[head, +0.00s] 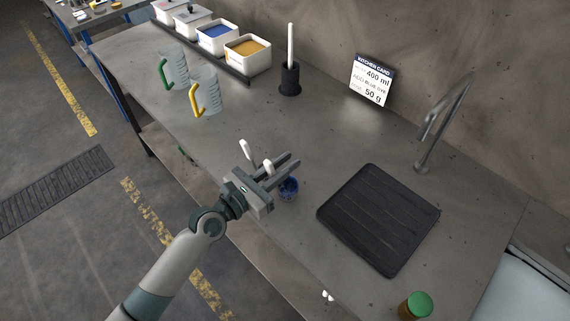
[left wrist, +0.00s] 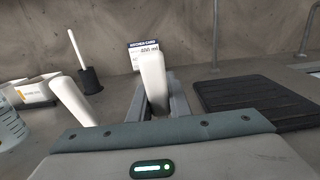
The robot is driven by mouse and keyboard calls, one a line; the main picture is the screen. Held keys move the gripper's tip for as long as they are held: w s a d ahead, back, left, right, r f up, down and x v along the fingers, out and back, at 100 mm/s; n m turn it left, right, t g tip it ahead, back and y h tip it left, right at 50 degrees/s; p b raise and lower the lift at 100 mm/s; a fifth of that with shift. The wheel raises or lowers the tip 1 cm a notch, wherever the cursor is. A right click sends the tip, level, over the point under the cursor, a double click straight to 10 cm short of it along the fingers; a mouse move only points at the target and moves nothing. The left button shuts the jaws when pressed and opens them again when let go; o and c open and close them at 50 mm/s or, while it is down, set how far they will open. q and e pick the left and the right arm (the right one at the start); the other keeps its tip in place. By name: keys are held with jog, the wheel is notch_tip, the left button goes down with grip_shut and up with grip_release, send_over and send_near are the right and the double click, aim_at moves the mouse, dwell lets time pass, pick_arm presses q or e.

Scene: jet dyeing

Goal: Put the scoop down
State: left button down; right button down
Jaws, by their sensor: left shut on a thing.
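My left gripper (head: 290,161) is above the grey bench near its front edge. It is shut on the scoop, whose white handle (head: 268,165) stands up between the fingers; the handle (left wrist: 153,80) also shows in the left wrist view. A small round vessel with blue in it (head: 289,189) shows just below the fingers; I cannot tell whether it touches the scoop. The scoop's lower end is hidden by the gripper. A second white handle (head: 247,152) rises left of the gripper, tilted, its lower end hidden. My right gripper is not in view.
Two clear jugs, green-handled (head: 174,68) and yellow-handled (head: 205,94), stand left. Powder bins (head: 247,66) and a black holder (head: 289,79) stand behind. A black ribbed mat (head: 379,218) and tap (head: 440,125) are right. A green-lidded jar (head: 418,303) is in front.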

pick_arm(q)
jog(key=shift+f, duration=0.15)
jog(key=c, duration=1.6)
grip_release()
jog(key=shift+c, duration=0.2)
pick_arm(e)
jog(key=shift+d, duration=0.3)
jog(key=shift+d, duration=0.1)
